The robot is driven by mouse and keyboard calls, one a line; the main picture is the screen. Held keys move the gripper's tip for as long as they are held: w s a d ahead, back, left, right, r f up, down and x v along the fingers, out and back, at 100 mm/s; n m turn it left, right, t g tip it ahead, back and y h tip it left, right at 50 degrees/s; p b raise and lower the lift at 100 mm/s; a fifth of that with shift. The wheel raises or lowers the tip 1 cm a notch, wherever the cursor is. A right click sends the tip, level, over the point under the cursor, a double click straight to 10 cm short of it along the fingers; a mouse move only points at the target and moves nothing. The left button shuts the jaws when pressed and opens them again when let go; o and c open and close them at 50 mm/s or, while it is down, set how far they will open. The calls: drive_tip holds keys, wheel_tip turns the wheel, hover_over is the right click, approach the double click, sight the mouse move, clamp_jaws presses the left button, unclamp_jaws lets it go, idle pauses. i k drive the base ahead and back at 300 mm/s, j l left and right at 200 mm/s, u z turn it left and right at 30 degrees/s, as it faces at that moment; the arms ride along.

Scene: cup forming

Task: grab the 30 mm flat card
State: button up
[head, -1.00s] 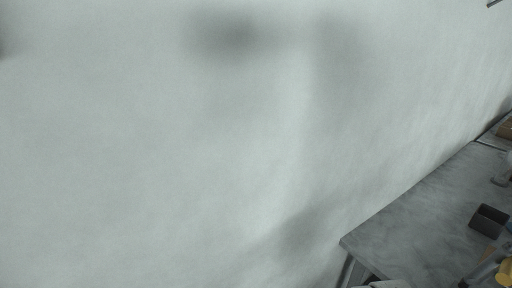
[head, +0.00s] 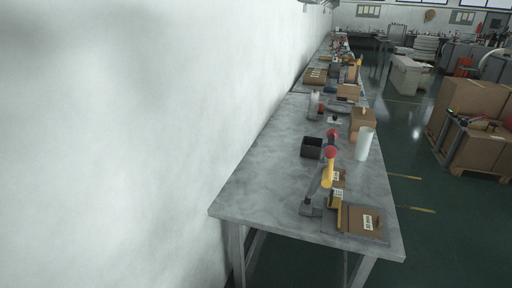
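My gripper is not in view. A grey worktable (head: 250,185) runs along the white wall. A flat brown piece with a white label (head: 363,221) lies at the table's near right end. Smaller brown and yellow labelled pieces (head: 335,205) are just left of it. They are too small to tell which one, if any, is the 30 mm flat card.
A yellow lever device with a red knob (head: 328,172) stands on the near part of the table. Behind it are a dark open box (head: 311,148), a white cylinder (head: 363,143) and a brown carton (head: 362,119). Stacked cartons (head: 475,110) stand right, across green floor.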

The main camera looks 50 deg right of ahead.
sight(361, 222)
drive_tip(key=z, duration=1)
